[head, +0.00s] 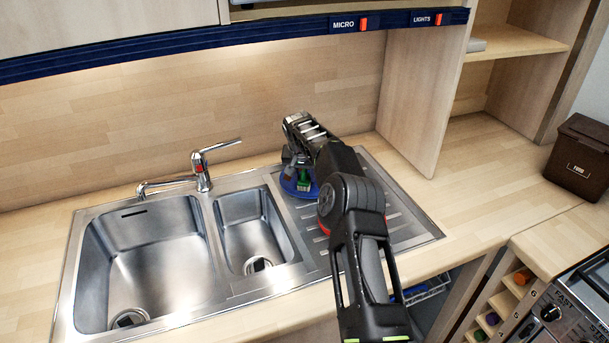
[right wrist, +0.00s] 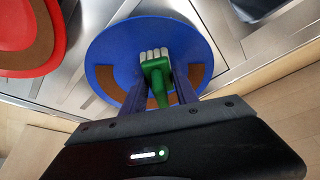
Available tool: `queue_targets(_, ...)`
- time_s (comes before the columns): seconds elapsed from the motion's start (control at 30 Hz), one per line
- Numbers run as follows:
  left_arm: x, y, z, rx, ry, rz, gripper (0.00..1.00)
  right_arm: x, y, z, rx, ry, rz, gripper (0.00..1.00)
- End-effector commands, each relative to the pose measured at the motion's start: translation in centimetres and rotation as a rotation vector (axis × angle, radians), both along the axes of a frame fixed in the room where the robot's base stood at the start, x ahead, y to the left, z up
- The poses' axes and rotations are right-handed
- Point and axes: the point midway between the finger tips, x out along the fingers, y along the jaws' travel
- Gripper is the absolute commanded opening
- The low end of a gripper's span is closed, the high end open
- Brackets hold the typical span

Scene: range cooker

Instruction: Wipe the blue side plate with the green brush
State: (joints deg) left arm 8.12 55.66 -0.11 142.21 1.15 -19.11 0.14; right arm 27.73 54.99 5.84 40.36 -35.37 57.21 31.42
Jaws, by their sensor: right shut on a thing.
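The blue side plate (right wrist: 110,50) stands out in the right wrist view as a blue disc with brown patches on it. In the head view the plate (head: 291,186) lies on the sink's drainboard, mostly hidden by my right arm. The green brush (right wrist: 157,72) has white bristles, which are over the middle of the plate; whether they touch it I cannot tell. My left gripper is not in view.
A red plate (right wrist: 28,30) with a brown patch lies beside the blue one. Two sink bowls (head: 150,255) and a tap (head: 200,172) are to the left. A wooden partition (head: 425,90) rises behind on the right. A brown bin (head: 580,158) stands far right.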

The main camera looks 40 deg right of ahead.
Motion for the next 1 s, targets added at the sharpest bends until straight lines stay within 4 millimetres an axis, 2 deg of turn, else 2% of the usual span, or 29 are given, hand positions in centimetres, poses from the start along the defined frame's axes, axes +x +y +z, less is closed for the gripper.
queue_targets(0.17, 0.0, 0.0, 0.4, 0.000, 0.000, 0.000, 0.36, -0.2, -0.6, 0.2, 0.000, 0.000, -0.001, 0.03)
queue_targets(0.5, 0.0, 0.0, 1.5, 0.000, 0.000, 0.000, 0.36, -1.0, -3.2, 0.3, 0.000, 0.001, 0.000, 0.03)
queue_targets(1.0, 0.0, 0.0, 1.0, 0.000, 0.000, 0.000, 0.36, -1.1, -3.4, -0.1, -0.001, -0.001, 0.000, 0.03)
